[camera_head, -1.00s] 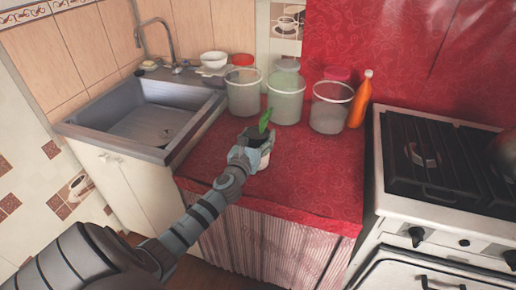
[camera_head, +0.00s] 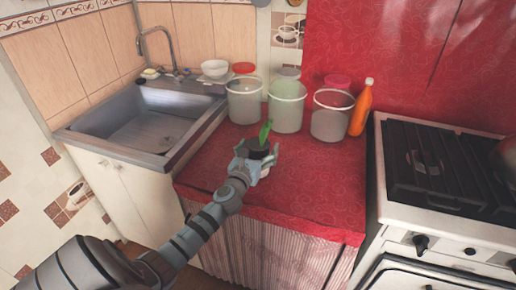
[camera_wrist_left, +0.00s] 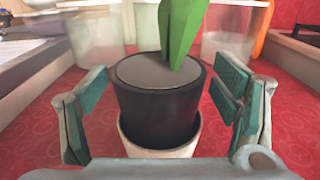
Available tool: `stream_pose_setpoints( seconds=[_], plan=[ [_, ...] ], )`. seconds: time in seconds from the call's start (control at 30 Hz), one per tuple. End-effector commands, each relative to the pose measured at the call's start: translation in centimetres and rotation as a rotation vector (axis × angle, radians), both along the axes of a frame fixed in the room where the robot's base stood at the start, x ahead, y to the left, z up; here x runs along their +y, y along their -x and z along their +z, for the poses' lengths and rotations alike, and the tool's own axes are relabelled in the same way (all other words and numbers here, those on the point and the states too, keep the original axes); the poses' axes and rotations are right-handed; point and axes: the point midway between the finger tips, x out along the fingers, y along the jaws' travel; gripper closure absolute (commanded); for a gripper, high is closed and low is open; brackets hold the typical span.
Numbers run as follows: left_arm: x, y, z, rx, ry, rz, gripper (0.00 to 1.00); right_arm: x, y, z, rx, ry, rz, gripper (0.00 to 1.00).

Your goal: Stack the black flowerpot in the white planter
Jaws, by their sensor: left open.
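The black flowerpot (camera_wrist_left: 158,105) holds a green plant (camera_wrist_left: 183,30) and sits inside the white planter (camera_wrist_left: 160,148), whose rim shows around its lower part in the left wrist view. In the head view the flowerpot (camera_head: 258,151) is partly hidden by my left gripper (camera_head: 262,156) on the red counter. My left gripper also shows in the left wrist view (camera_wrist_left: 158,112). Its jaws are open, one on each side of the flowerpot, with gaps to it. My right gripper is not in view.
Several clear buckets (camera_head: 286,105) stand behind on the red counter (camera_head: 310,180), with an orange bottle (camera_head: 360,108) beside them. A sink (camera_head: 145,130) is on the left and a gas stove (camera_head: 445,180) on the right. The counter is free right of the gripper.

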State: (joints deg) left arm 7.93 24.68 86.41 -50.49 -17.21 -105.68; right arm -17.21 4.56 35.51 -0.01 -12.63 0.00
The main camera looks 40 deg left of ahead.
Motion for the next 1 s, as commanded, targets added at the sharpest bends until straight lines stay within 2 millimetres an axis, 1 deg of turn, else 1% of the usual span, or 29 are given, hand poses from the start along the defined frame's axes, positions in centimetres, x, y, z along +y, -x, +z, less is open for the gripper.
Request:
stream_pose_setpoints(
  seconds=[0.17,0.27,0.5,0.63,0.77,1.0],
  plan=[
    [-0.1,0.2,1.2,0.001,-0.001,0.000,0.19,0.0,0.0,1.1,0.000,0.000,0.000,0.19],
    [-0.7,2.2,1.0,0.003,-0.002,-0.002,0.19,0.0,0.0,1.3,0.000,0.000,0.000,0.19],
    [-2.8,8.6,0.8,0.004,-0.001,-0.001,0.19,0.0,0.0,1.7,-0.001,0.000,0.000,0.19],
    [-3.5,10.8,0.8,0.002,0.000,0.000,0.19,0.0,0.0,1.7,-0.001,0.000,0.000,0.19],
    [-3.8,11.5,0.9,0.000,0.000,0.000,0.19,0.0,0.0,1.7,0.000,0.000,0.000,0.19],
    [-3.7,11.4,0.9,0.000,0.000,0.000,0.19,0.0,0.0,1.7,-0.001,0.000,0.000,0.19]
  ],
)
